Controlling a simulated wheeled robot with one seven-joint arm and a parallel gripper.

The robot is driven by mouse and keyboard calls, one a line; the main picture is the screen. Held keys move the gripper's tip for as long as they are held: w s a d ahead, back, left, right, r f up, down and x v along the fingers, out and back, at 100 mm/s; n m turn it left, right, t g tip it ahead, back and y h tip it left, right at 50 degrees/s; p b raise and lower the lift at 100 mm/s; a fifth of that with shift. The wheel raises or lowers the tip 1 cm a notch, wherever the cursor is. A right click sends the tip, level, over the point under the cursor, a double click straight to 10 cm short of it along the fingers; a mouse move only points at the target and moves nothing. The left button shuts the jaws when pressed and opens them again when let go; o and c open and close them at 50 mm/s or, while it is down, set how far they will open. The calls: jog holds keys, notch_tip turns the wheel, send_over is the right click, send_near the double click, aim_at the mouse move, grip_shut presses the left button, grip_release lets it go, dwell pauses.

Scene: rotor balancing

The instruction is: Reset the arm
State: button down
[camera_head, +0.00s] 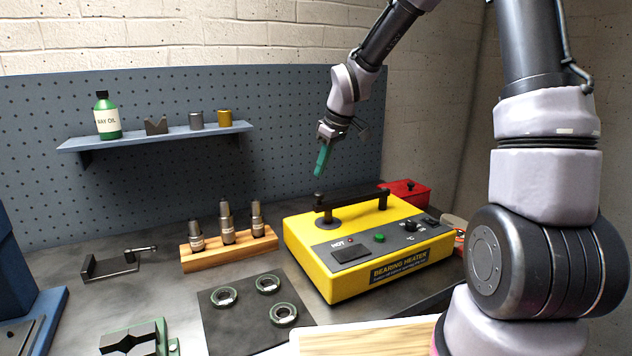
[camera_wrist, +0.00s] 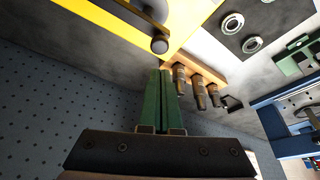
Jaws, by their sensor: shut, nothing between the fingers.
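My gripper (camera_head: 321,161) is raised above the back left part of the bench, in front of the pegboard. Its green fingers point down and are shut with nothing between them. In the wrist view my gripper (camera_wrist: 165,75) shows its fingers side by side and touching. The fingertips are apart from the yellow bearing heater (camera_head: 375,275), which stands below and to the right, and they hang above the black knob at the left end of its bar (camera_head: 350,201).
A wooden block (camera_head: 235,251) with several tool holders stands left of the heater. Bearing rings (camera_head: 283,314) lie on a dark mat (camera_head: 230,334). A shelf (camera_head: 155,136) with a green bottle (camera_head: 106,116) is on the pegboard. A red box (camera_head: 407,191) stands behind the heater.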

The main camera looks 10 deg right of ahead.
jog(key=s+d+r+m+t+h, duration=0.1)
jog(key=s+d+r+m, duration=0.2)
jog(key=s+d+r, duration=0.3)
jog(key=s+d+r+m+t+h, duration=0.1)
jog(key=s+d+r+m, duration=0.35)
jog(key=r, duration=0.35)
jog(key=s+d+r+m+t, duration=0.1)
jog(key=s+d+r+m, duration=0.1)
jog(key=s, duration=0.4)
jog(key=s+d+r+m+t+y, duration=0.1)
jog(key=s+d+r+m, duration=0.1)
jog(key=s+m, duration=0.2)
jog(key=s, duration=0.3)
jog(key=shift+s+d+r+m+t, duration=0.2)
jog(key=shift+d+m+t, duration=0.1)
jog(key=shift+d+m, duration=0.05)
